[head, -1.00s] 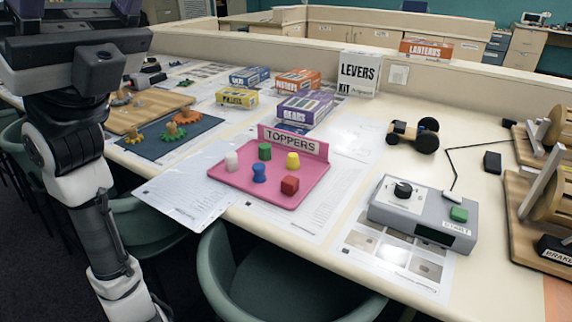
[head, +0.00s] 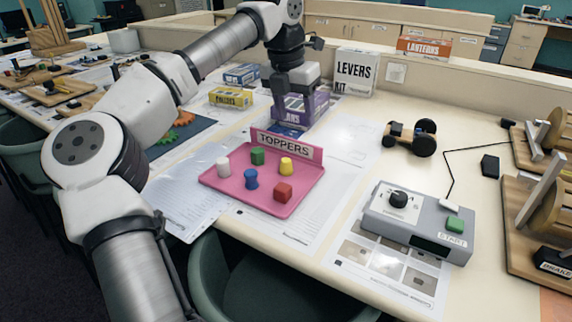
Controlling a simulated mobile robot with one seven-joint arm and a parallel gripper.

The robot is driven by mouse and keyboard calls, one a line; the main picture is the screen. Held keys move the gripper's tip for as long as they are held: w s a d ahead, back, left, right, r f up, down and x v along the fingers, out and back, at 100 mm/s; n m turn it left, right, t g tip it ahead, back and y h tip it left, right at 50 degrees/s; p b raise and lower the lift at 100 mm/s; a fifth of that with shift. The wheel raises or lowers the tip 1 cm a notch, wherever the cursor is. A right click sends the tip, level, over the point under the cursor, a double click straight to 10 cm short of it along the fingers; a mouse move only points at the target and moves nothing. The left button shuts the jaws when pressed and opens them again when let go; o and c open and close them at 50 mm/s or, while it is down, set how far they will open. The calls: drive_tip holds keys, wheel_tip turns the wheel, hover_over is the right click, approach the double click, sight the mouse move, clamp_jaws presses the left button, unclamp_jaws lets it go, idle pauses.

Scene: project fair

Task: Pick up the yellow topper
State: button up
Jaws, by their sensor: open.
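The yellow topper (head: 286,166) is a small cylinder-like piece standing on the pink tray (head: 225,189), near its back right, in front of the "TOPPERS" sign (head: 286,146). The tray also holds a white topper (head: 223,167), a green topper (head: 257,156), a blue topper (head: 251,179) and a red topper (head: 283,192). My gripper (head: 292,108) is above and behind the tray, in front of the purple box, apart from the yellow topper. It is open; its fingers are small and dark, hard to make out against the box.
A wheeled cart (head: 411,137) and a grey control box (head: 418,222) stand to the right. Paper sheets lie flat around the tray.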

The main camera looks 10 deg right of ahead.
drive_tip(key=a, duration=0.2)
hover_over(286, 160)
drive_tip(key=shift+n+y, duration=0.3)
drive_tip(key=shift+y, duration=0.1)
wheel_tip(286, 160, down, 8)
drive_tip(key=shift+d+r, duration=0.15)
drive_tip(key=shift+f+p, duration=0.9)
drive_tip(key=shift+f, duration=2.1)
drive_tip(key=c, duration=1)
